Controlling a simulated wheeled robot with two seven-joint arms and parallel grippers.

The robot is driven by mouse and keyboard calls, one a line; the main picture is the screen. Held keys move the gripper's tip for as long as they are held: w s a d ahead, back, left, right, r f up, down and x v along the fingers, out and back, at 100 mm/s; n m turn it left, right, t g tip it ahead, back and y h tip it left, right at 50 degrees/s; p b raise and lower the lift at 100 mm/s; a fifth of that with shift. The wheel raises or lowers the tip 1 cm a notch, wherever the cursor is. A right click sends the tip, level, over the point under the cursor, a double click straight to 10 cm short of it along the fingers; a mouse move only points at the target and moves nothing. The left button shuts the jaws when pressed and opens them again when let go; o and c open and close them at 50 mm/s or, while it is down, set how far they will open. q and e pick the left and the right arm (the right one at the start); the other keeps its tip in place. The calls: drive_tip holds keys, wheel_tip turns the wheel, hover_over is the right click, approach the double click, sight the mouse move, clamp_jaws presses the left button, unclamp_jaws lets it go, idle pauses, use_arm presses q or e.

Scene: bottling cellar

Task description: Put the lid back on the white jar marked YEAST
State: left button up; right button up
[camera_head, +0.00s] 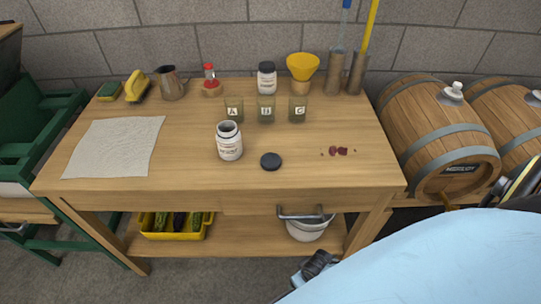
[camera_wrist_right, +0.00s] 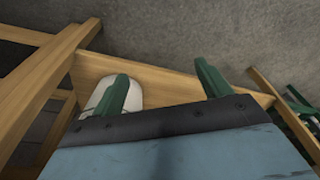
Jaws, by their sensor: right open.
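An open white jar (camera_head: 230,148) with a dark mouth stands upright near the middle of the workbench; its label is too small to read surely. A dark round lid (camera_head: 270,161) lies flat on the bench just right of it, apart from the jar. A second white jar (camera_head: 267,82) with a dark lid on stands at the back. My right gripper (camera_wrist_right: 163,86) is open and empty in the right wrist view, its green fingers wide apart, low by the bench's lower shelf. My left gripper is not in view.
Three marked glasses, A (camera_head: 234,108), B (camera_head: 266,108) and C (camera_head: 298,108), stand behind the open jar. A white cloth (camera_head: 115,147) lies left; dark red spots (camera_head: 339,151) lie right. A bucket (camera_head: 307,229) stands on the lower shelf.

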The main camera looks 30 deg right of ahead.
drive_tip(key=w+a+r+m+p, duration=0.1)
drive_tip(key=w+r, duration=0.4)
drive_tip(key=r, duration=0.6)
drive_tip(key=w+a+r+m+y+p, duration=0.1)
drive_tip(key=w+a+r, duration=0.2)
drive_tip(key=w+r, duration=0.3)
drive_tip(key=w+a+r+m+p, duration=0.1)
drive_tip(key=w+r, duration=0.5)
drive_tip(key=r, duration=1.1)
drive_tip(key=shift+a+m+y+p, duration=0.3)
drive_tip(key=shift+a+m+p, duration=0.1)
drive_tip(key=shift+a, duration=0.35)
wheel_tip(320, 180, up, 12)
drive_tip(key=m+g+h, duration=0.2)
drive_tip(key=m, duration=0.6)
hover_over(267, 160)
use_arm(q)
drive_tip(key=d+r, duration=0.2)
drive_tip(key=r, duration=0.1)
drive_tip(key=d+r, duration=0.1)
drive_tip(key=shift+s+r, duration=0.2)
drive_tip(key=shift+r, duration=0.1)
use_arm(e)
drive_tip(key=shift+f, duration=0.1)
